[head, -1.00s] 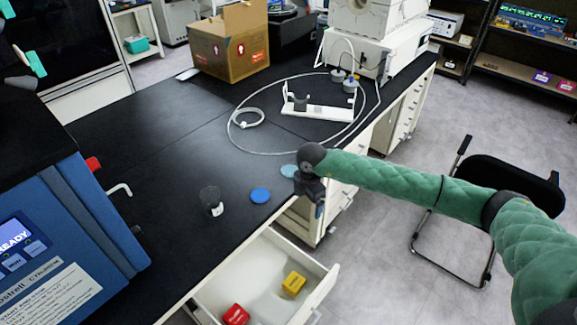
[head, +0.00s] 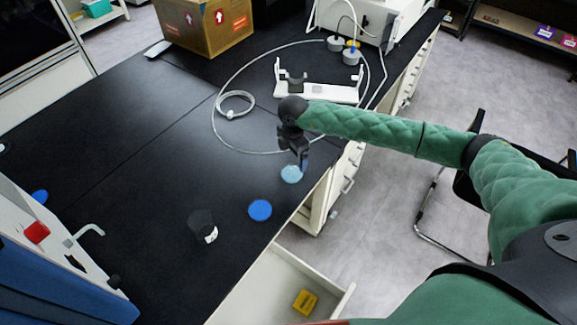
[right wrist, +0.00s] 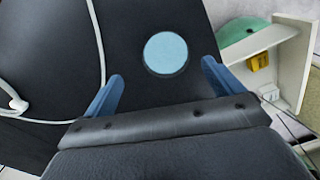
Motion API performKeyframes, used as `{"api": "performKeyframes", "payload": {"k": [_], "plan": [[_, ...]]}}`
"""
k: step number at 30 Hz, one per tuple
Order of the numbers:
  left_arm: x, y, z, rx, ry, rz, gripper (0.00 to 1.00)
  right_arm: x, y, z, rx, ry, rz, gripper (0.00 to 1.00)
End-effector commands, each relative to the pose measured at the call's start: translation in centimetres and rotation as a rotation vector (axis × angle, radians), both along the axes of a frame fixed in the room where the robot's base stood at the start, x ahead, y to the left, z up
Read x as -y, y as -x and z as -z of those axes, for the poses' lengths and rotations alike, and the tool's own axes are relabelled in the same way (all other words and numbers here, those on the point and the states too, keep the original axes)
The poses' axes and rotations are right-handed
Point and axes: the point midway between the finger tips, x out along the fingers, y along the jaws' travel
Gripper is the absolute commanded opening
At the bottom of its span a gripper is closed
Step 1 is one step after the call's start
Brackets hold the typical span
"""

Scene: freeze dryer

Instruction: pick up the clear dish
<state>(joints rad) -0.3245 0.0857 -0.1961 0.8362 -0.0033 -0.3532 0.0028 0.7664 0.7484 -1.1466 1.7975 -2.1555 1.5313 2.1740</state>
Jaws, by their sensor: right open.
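The clear dish (head: 291,174) is a pale blue disc lying flat on the black bench near its right edge. In the right wrist view the dish (right wrist: 166,53) lies ahead of the fingers, roughly between their lines. My right gripper (head: 298,160) hangs just above and behind the dish in the head view. Its two blue fingers, seen in the right wrist view (right wrist: 162,88), are apart with nothing between them. My left gripper is not in view.
A darker blue disc (head: 260,210) and a black-capped container (head: 203,225) stand nearer on the bench. A white stand (head: 318,92) and looped tubing (head: 232,108) lie behind the gripper. An open drawer (head: 275,285) holds a yellow block (head: 305,301).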

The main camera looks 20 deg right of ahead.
Motion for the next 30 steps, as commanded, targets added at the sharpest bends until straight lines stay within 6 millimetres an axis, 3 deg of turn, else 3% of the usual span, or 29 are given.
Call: {"api": "performKeyframes", "payload": {"k": [15,26,27,30], "plan": [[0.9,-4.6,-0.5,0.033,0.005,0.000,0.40,0.5,0.2,6.1,-0.002,0.001,0.000,0.93],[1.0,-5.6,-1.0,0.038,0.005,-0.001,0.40,0.5,0.2,7.0,-0.001,0.000,0.000,0.93],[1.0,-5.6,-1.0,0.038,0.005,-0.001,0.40,0.5,0.2,7.0,-0.001,0.000,0.000,0.91],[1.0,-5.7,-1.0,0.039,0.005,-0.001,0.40,0.5,0.2,7.0,-0.001,0.000,0.000,0.71]]}}
